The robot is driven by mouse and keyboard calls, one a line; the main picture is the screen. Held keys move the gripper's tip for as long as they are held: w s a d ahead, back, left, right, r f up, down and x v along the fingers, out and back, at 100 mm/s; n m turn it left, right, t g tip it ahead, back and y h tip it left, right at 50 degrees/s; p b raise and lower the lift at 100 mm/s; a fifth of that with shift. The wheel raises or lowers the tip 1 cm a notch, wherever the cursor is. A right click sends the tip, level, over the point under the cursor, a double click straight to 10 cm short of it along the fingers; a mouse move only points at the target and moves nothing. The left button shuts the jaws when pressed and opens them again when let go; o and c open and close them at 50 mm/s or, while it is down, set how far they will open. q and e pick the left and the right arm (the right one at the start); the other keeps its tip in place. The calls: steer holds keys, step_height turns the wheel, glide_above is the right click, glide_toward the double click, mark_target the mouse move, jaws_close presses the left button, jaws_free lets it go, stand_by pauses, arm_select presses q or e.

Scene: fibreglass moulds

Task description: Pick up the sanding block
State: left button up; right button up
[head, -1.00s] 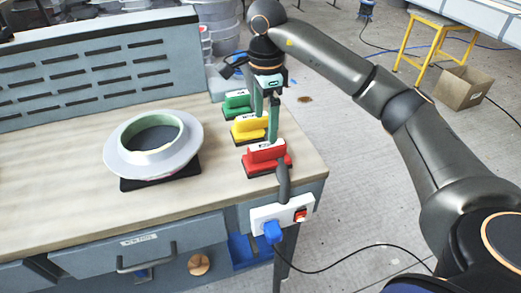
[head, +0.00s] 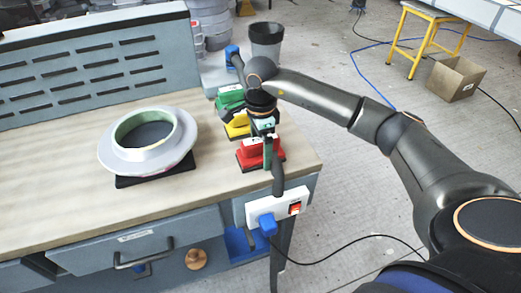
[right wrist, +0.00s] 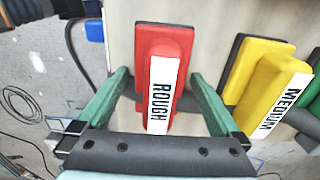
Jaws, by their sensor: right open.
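The red sanding block (head: 249,152) sits on a dark base near the right edge of the bench, and its label reads ROUGH in the right wrist view (right wrist: 160,62). My right gripper (head: 270,152) is open at the red block and partly covers it. In the right wrist view its two green fingers (right wrist: 160,80) lie one on each side of the block, with gaps showing. I cannot tell how far down they reach. A yellow block (head: 237,130) marked MEDIUM and a green block (head: 229,97) stand behind it in a row. My left gripper is not in view.
A pale ring-shaped mould (head: 112,152) rests on a black pad to the left. A slatted panel (head: 90,75) stands along the back. A power strip (head: 285,205) with a blue plug hangs on the bench's right front corner. Bare bench top lies between mould and blocks.

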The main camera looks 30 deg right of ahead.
mark_target(261, 139)
steer(key=c, duration=1.3)
steer(key=shift+r, duration=0.1)
steer(key=shift+c, duration=0.2)
steer(key=shift+r, duration=0.45)
step_height(261, 139, up, 3)
steer(key=shift+f+b, duration=0.2)
steer(key=shift+b, duration=0.15)
steer(key=s+a+r, duration=0.3)
steer(key=s+r, duration=0.6)
steer(key=s, duration=0.4)
steer(key=shift+s+a+r, duration=0.15)
steer(key=shift+s+r, duration=0.05)
steer(key=shift+s, duration=0.15)
